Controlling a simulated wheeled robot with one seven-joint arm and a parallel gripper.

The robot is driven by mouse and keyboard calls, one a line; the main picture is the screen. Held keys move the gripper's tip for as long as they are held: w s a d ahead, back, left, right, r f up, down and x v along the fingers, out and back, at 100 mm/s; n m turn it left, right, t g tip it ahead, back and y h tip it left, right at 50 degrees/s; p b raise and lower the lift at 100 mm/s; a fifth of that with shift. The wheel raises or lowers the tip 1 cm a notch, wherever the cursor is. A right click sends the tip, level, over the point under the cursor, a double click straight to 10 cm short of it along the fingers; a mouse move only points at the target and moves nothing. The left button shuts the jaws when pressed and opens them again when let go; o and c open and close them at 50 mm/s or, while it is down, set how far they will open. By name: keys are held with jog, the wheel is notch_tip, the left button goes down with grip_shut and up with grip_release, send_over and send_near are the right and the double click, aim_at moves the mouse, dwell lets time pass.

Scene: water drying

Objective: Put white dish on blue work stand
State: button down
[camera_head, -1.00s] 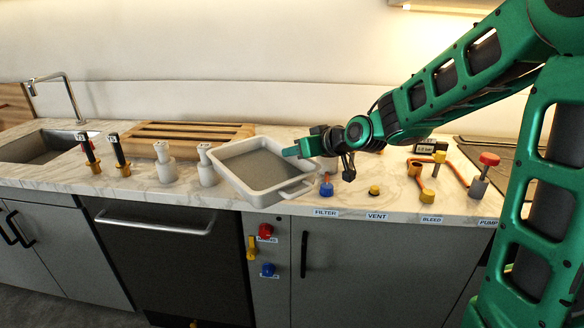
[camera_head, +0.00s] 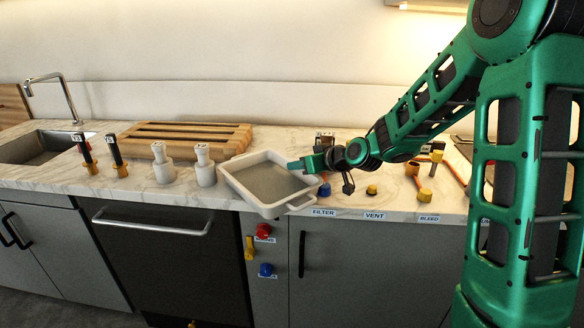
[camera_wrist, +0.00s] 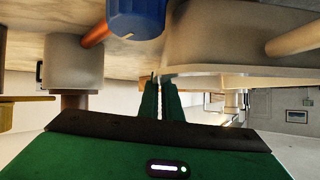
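The white dish (camera_head: 239,186) is a rectangular tray with a grey inside and a loop handle at its near right corner. It is angled across the counter's front edge, its near corner reaching past that edge. My gripper (camera_head: 296,165) is at the dish's right rim, its fingers close together on it. In the wrist view the fingers (camera_wrist: 160,95) meet the pale dish rim (camera_wrist: 225,72); the exact contact is partly hidden. I cannot make out a blue work stand in these frames.
White pegs (camera_head: 204,168) and a wooden rack (camera_head: 185,135) stand left of the dish. A blue knob (camera_head: 324,190) is close on its right, with a yellow knob (camera_head: 372,190) beyond. The sink (camera_head: 38,148) is far left. Red and blue knobs are on the cabinet front.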

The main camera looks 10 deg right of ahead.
jog(key=c, duration=2)
grip_release()
